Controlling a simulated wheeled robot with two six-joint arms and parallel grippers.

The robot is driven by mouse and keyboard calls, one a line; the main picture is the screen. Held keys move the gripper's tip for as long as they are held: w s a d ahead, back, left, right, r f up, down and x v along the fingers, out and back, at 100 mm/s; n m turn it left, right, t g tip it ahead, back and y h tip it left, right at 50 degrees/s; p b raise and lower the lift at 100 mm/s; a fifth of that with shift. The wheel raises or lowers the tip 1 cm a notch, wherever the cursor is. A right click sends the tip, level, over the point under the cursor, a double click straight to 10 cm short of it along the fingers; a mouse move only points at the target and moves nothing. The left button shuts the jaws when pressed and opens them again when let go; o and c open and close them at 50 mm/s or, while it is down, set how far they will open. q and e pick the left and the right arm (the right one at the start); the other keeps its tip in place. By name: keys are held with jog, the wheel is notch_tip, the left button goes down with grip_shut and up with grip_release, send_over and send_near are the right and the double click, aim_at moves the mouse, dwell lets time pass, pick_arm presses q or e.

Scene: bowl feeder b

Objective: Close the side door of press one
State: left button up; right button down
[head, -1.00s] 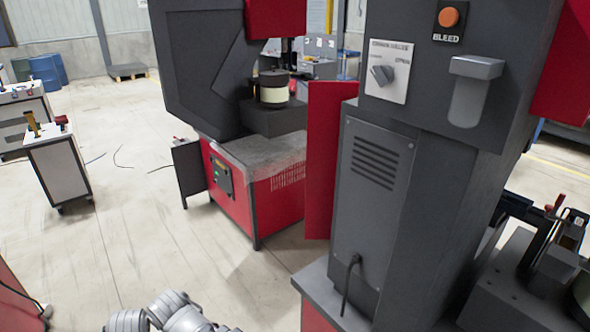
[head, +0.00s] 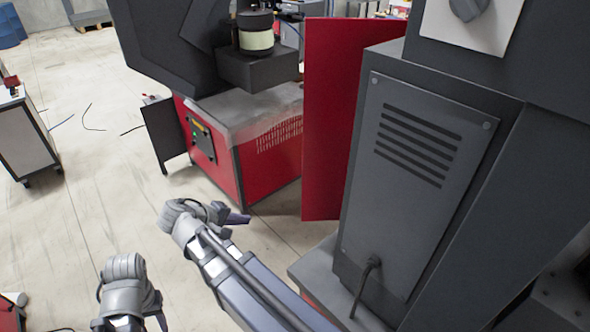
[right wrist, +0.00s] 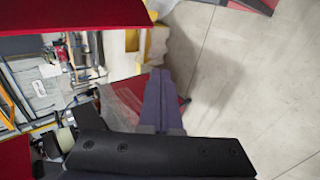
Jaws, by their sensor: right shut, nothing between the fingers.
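A red door panel (head: 330,110) stands swung out from the dark grey press column (head: 420,170) in the head view, upright and edge outward to the left. My right gripper (head: 240,218) is shut and empty, left of the door's lower left corner, with a visible gap in the picture. Its purple fingers (right wrist: 162,100) are together in the right wrist view. A red panel (right wrist: 75,14) fills the upper left there; I cannot tell if it is the same door. My left gripper (head: 155,312) is at the bottom left, partly cut off by the frame edge.
A second press with a red base (head: 250,165) stands behind, with a small dark panel (head: 165,130) open at its left. A white cart (head: 22,135) is at the far left. The pale floor (head: 100,210) between is clear.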

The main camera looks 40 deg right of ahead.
jog(key=w+d+r+m+h+b, duration=0.1)
jog(key=w+d+r+h+b, duration=0.35)
jog(key=d+r+h, duration=0.7)
pick_arm(q)
notch_tip(320, 180, down, 5)
jog(key=shift+f+p, duration=0.1)
jog(key=shift+p, duration=0.25)
pick_arm(e)
jog(key=s+d+f+y, duration=0.2)
jog(key=d+y, duration=0.1)
jog(key=d, duration=0.5)
jog(key=shift+s+d, duration=0.15)
jog(key=shift+d, duration=0.25)
pick_arm(q)
jog(key=shift+s, duration=0.1)
pick_arm(e)
jog(key=shift+a, duration=0.1)
